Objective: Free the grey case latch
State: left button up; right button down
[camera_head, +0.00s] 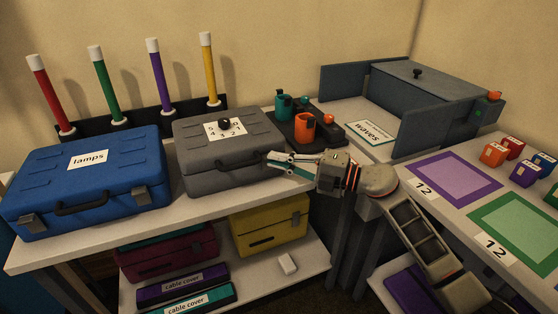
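The grey case (205,153) stands shut on the table, right of the blue case. A round black dial (224,123) sits on a white number label (231,129) on its lid. A dark carry handle (237,169) is on its front. My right gripper (269,160) reaches in from the right, with its fingertips at the front right corner of the grey case. The case's right latch is hidden or too small to tell there. Whether the fingers touch the case or are closed on anything is unclear. My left gripper is out of view.
A blue case labelled lamps (120,160) stands at left, with coloured sticks behind. A dark tray (283,126) with teal and orange cups is close behind my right gripper. A grey box (425,92) and purple (415,171) and green (480,218) mats lie right.

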jog(key=shift+s+f+y+b, duration=0.2)
jog(key=shift+f+y+b, duration=0.1)
jog(key=shift+f+b, duration=0.45)
jog(key=shift+s+f+n+b, duration=0.1)
jog(key=shift+f+n+b, duration=0.05)
jog(key=shift+n+b, duration=0.3)
jog(key=shift+s+d+f+n+t+y+b, duration=0.15)
jog(key=shift+f+n+t+y+b, duration=0.15)
jog(key=shift+b, duration=0.4)
jog(key=shift+s+f+n+y+b, duration=0.15)
jog(key=shift+f+n+y+b, duration=0.4)
jog(key=shift+b, duration=0.65)
jog(key=b, duration=0.1)
jog(key=n+y+b, duration=0.1)
jog(key=b, duration=0.1)
jog(key=n+y+b, duration=0.1)
jog(key=shift+s+d+f, duration=0.15)
jog(key=shift+s+f, duration=0.1)
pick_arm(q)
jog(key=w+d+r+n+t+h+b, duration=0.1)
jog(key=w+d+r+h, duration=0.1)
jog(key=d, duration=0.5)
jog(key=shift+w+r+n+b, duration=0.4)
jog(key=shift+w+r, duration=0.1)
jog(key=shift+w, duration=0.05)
pick_arm(e)
jog(key=shift+s+r+n+y, duration=0.15)
jog(key=shift+r+n+y, duration=0.35)
jog(key=shift+n, duration=0.5)
